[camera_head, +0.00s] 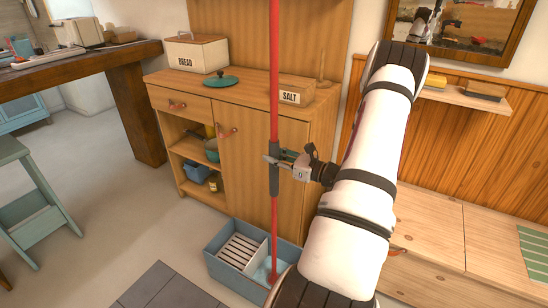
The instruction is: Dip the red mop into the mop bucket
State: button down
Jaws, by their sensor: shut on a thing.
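The red mop (274,90) stands close to upright, its long thin pole running from the top edge of the view down to the bucket. My gripper (274,164) is shut on the mop's dark grey sleeve about midway along the visible pole. The blue-grey mop bucket (213,263) sits on the floor in front of the cabinet, with a white slatted part on its left and a pale blue compartment on its right. The mop's red lower end overlaps the right compartment; how deep it sits I cannot tell. My arm hides the bucket's near right corner.
A wooden cabinet (245,180) stands right behind the bucket, holding a bread box (195,53), a green lid (221,80) and a salt box (290,90). A wooden bench (432,232) is at right. A green stool (30,210) is at left. A grey tiled mat (160,288) lies left of the bucket.

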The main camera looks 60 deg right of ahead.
aim_at(277, 71)
jog(key=shift+s+p, duration=0.1)
jog(key=shift+p, duration=0.2)
jog(key=shift+r+p, duration=0.4)
jog(key=shift+r, duration=0.45)
notch_tip(277, 71, up, 25)
jog(key=p, duration=1.4)
jog(key=shift+r, duration=0.2)
dwell(0.5)
